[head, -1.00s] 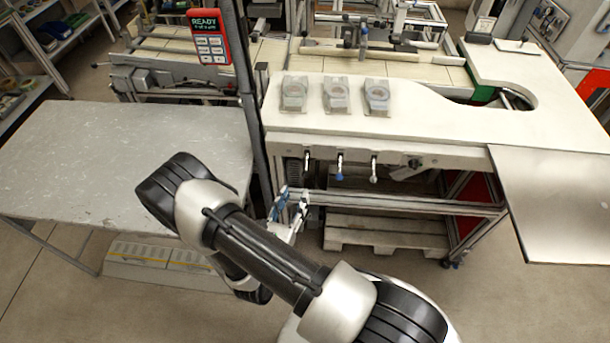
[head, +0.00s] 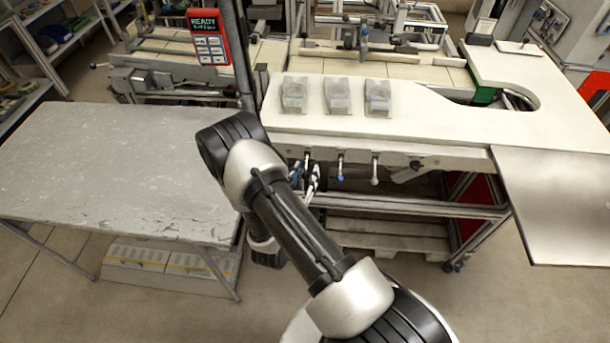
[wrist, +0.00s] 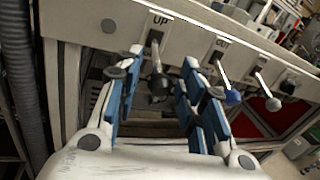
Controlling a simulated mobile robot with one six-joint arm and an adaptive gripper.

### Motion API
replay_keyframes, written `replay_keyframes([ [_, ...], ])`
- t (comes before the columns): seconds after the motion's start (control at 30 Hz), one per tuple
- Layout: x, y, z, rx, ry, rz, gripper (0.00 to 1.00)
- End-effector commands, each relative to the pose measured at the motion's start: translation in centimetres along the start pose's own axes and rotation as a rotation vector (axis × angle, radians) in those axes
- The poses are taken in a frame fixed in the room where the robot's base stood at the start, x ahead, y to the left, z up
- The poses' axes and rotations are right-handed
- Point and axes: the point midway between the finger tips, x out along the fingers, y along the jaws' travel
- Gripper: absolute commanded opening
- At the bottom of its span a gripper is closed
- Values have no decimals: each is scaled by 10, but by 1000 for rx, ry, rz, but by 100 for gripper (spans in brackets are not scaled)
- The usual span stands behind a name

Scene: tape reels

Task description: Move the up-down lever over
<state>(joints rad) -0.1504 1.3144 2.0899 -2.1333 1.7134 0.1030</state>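In the head view the lever (head: 307,158) is leftmost in the row under the white worktop. My gripper (wrist: 163,68) is open, with its blue-padded fingers on either side of the lever. The lever lies in the gap between them, and no clear contact shows. In the head view my gripper (head: 305,180) is partly hidden by my arm at the worktop's front.
A blue-knobbed lever (wrist: 232,96) and a grey-knobbed lever (wrist: 271,101) stand to the right; the blue one is close to the right finger. A white worktop (head: 440,115) is above. A grey table (head: 110,160) is at left, and a dark post (head: 243,75) stands between.

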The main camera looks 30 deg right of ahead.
Motion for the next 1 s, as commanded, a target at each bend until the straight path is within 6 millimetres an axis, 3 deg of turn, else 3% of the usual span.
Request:
replay_keyframes([
  [0.5,0,0,0,0,0,0,0],
  [1.0,0,0,0,-1,5,0,0],
])
